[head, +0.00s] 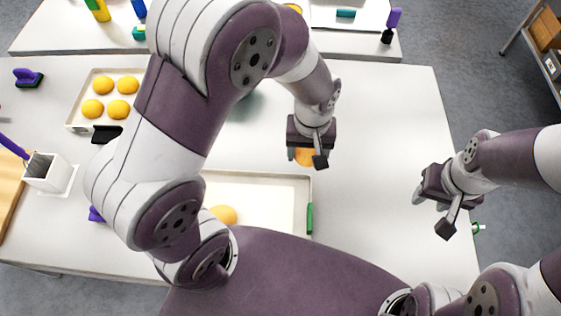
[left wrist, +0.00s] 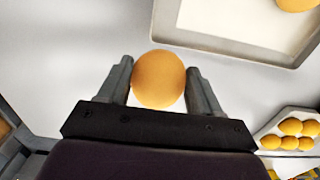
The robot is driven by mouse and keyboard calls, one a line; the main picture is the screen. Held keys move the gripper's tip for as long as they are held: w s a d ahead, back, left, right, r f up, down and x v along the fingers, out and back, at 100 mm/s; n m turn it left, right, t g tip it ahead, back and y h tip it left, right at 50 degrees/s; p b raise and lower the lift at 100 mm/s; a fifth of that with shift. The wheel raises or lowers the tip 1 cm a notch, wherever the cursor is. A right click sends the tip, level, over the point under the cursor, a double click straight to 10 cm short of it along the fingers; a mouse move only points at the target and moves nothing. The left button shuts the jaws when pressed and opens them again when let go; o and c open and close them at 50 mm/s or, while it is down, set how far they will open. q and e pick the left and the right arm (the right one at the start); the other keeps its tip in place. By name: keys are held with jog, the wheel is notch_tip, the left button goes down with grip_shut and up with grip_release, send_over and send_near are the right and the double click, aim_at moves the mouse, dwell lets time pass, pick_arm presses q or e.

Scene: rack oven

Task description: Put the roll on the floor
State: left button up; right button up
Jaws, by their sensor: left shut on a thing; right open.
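A round golden roll (head: 303,157) shows just under my left gripper (head: 313,150) in the head view, partly hidden by it. In the left wrist view the same roll (left wrist: 158,80) sits between the two fingers of my left gripper (left wrist: 160,88), which is shut on it. It is over the white table (head: 365,170), behind the front tray; its height above the table is hard to tell. My right gripper (head: 430,203) is open and empty, at the right edge of the table. The grey floor (head: 475,85) shows beyond the table's right side.
The front tray (head: 308,180) holds another roll (head: 222,215), partly hidden by my left arm. A back tray (head: 138,75) holds several rolls. A white container (head: 48,175) and a purple-handled brush (head: 28,77) are at left. The table's right part is clear. A shelf (head: 545,60) stands at far right.

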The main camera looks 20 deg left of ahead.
pick_arm(q)
jog(key=a+f+p, duration=0.1)
jog(key=a+f, duration=0.3)
jog(key=a, duration=0.3)
send_over(268, 159)
notch_tip(268, 159, down, 3)
jog(key=shift+a+r+p, duration=0.1)
jog(key=shift+r+p, duration=0.05)
jog(key=shift+p, duration=0.15)
notch_tip(268, 159, down, 4)
jog(key=shift+s+r, duration=0.15)
jog(key=shift+r, duration=0.05)
jog(key=shift+f, duration=0.35)
jog(key=o, duration=1.1)
jog(key=shift+o, duration=0.2)
pick_arm(e)
jog(key=shift+s+r, duration=0.2)
jog(key=shift+r, duration=0.85)
